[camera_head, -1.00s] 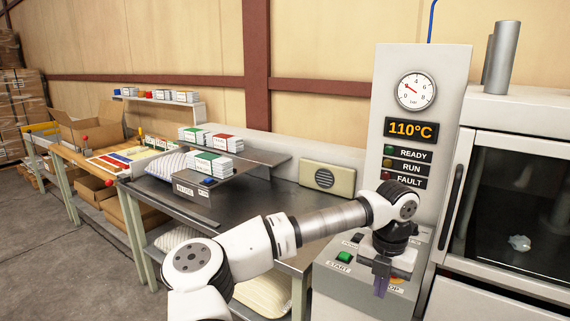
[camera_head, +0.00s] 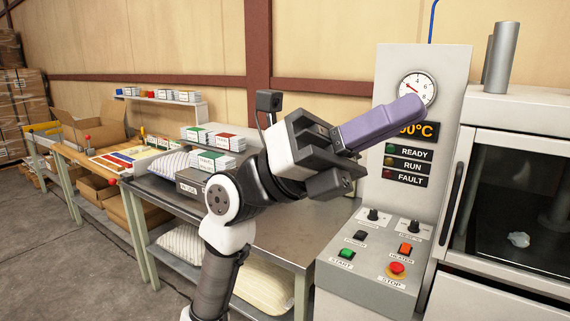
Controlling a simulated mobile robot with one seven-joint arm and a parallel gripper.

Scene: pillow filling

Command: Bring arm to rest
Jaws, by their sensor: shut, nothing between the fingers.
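My gripper (camera_head: 378,125) is raised in front of the control panel, its purple fingers together and pointing up to the right. The fingers are shut and nothing shows between them. They cover part of the temperature display. My arm is folded upward at the middle of the view, in front of the metal table (camera_head: 290,235). The gripper is well above the table and the buttons and appears to touch nothing.
The control panel (camera_head: 455,75) carries a gauge (camera_head: 414,88), a green start button (camera_head: 346,254) and a red stop button (camera_head: 397,268). A glass-doored machine (camera_head: 525,130) stands at the right. Stacked boxes (camera_head: 222,143) and a pillow (camera_head: 165,164) are behind my arm.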

